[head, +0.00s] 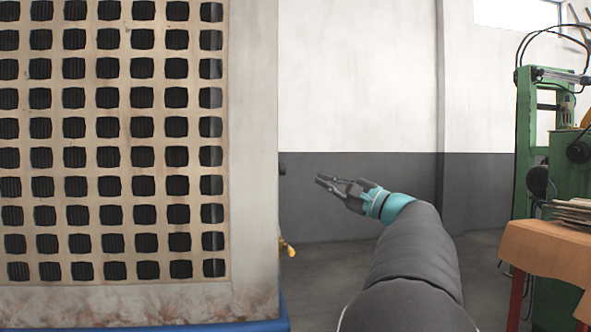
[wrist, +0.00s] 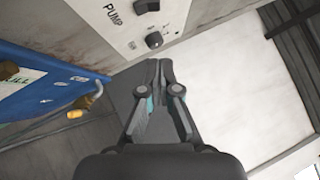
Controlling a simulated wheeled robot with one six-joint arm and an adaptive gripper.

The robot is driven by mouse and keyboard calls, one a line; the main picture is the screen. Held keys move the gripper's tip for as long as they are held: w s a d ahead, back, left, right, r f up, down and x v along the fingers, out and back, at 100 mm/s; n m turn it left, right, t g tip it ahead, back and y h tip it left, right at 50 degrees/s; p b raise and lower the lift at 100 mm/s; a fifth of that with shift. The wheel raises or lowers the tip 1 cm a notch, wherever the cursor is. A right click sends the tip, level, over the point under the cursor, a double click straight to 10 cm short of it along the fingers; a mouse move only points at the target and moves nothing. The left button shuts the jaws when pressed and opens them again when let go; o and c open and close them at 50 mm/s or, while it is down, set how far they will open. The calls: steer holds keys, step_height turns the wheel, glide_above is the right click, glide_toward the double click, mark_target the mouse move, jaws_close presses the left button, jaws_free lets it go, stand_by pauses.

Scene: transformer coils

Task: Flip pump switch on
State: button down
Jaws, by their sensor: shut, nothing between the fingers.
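A pale control panel (wrist: 125,28) with the printed word PUMP shows at the top of the wrist view. It bears a dark knob (wrist: 146,6) at the top edge and another dark knob (wrist: 154,40) below it. Which of them is the pump switch I cannot tell. My gripper (wrist: 158,64) is shut and empty, its fingertips pointing at the panel just below the lower knob in the picture. Contact cannot be made out. In the head view my gripper (head: 323,182) is right of the machine cabinet (head: 252,130), whose panel face is hidden there.
A blue surface (wrist: 45,78) with labels and a yellow-tipped fitting (wrist: 76,114) lie left of the gripper in the wrist view. In the head view a green machine (head: 532,150) and a brown-topped table (head: 548,250) stand at right. Floor between them and the cabinet looks open.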

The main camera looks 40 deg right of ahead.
steer(key=a+p+x, duration=0.1)
steer(key=a+x, duration=0.1)
steer(key=x, duration=1)
steer(key=shift+s+a+r, duration=0.2)
steer(key=shift+a+r, duration=0.2)
steer(key=shift+r, duration=0.05)
